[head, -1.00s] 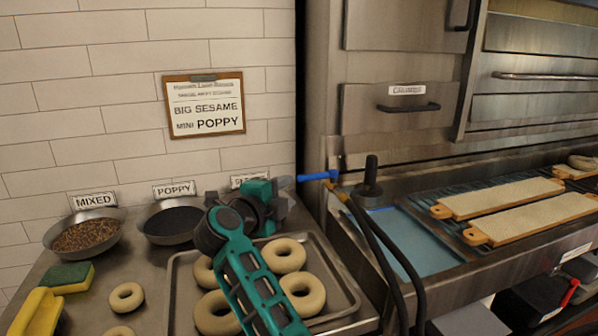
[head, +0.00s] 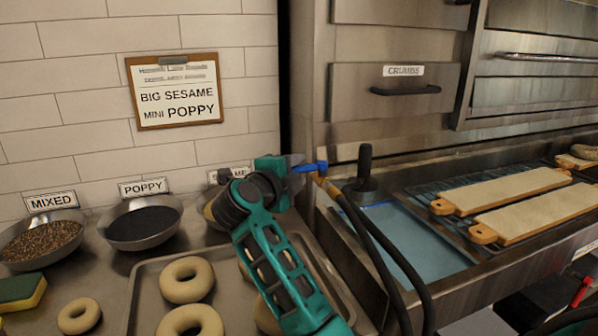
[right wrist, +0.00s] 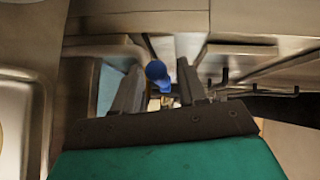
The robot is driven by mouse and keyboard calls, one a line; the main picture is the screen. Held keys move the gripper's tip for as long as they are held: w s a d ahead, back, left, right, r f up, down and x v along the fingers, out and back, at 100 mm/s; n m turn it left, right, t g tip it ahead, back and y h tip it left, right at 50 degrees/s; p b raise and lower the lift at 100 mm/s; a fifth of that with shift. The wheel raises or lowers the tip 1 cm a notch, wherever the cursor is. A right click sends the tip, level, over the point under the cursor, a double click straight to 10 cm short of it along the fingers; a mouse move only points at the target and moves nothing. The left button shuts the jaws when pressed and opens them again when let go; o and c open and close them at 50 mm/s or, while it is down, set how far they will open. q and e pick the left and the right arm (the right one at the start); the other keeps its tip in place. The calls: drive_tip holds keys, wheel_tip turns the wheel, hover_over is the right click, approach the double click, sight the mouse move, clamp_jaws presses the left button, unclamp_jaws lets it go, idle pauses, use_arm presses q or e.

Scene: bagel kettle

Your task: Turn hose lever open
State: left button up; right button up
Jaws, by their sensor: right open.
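The blue hose lever (head: 311,167) sits on a brass fitting (head: 322,179) at the left end of the water basin, with a black hose (head: 381,245) running down from it. My right gripper (head: 294,165) is at the lever's left end in the head view. In the right wrist view, the blue lever (right wrist: 158,76) shows between the two dark fingers of my open right gripper (right wrist: 158,92), nearer the left finger. I cannot tell whether a finger touches it. My left gripper is not in view.
A tray (head: 137,300) with several bagels lies under my right arm. Bowls of mixed seeds (head: 42,240) and poppy (head: 144,224) stand left. A black upright handle (head: 364,163) stands close right of the lever. Bagel boards (head: 505,190) lie further right.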

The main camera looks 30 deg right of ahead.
drive_tip(key=shift+w+d, duration=0.3)
drive_tip(key=shift+d, duration=0.15)
clamp_jaws()
idle(0.5)
